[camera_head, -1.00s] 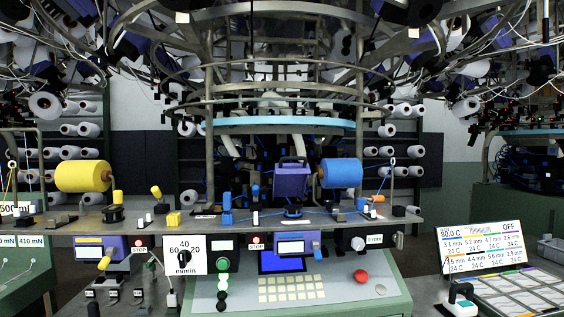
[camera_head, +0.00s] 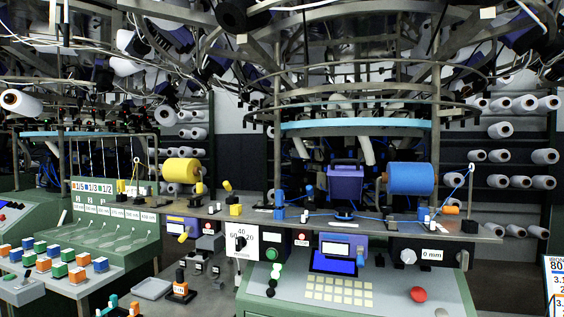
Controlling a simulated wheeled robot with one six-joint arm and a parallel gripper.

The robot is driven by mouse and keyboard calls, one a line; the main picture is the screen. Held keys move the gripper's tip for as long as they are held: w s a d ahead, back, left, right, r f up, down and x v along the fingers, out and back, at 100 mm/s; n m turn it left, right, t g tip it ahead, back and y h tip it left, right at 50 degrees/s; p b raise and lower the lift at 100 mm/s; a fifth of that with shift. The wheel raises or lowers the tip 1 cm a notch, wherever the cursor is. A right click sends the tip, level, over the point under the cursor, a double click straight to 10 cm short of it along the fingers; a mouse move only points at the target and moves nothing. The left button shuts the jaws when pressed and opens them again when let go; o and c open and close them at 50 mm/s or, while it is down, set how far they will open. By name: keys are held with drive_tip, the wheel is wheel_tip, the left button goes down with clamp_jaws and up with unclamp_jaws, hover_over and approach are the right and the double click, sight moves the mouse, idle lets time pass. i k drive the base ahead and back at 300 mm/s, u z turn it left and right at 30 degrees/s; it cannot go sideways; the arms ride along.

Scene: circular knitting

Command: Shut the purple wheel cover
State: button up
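A purple box-like part (camera_head: 345,184), which looks like the wheel cover, stands on the grey shelf (camera_head: 290,214) of the knitting machine. It is between the yellow spool (camera_head: 182,171) and the blue spool (camera_head: 411,178), close to the blue one. A dark handle-like bar runs along its top. Its purple face is toward me, and a dark base sits under it. I cannot tell from here whether it is open or shut. My gripper is not in view.
Blue, yellow and white small parts stand along the shelf. Below is a green control panel (camera_head: 352,306) with a red button (camera_head: 418,294). At left is a green bench (camera_head: 112,245) with coloured blocks. Grey floor shows between bench and machine.

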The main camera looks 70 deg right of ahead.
sight(344, 182)
drive_tip(key=u, duration=0.35)
drive_tip(key=k, duration=1.05)
drive_tip(key=z, duration=1.15)
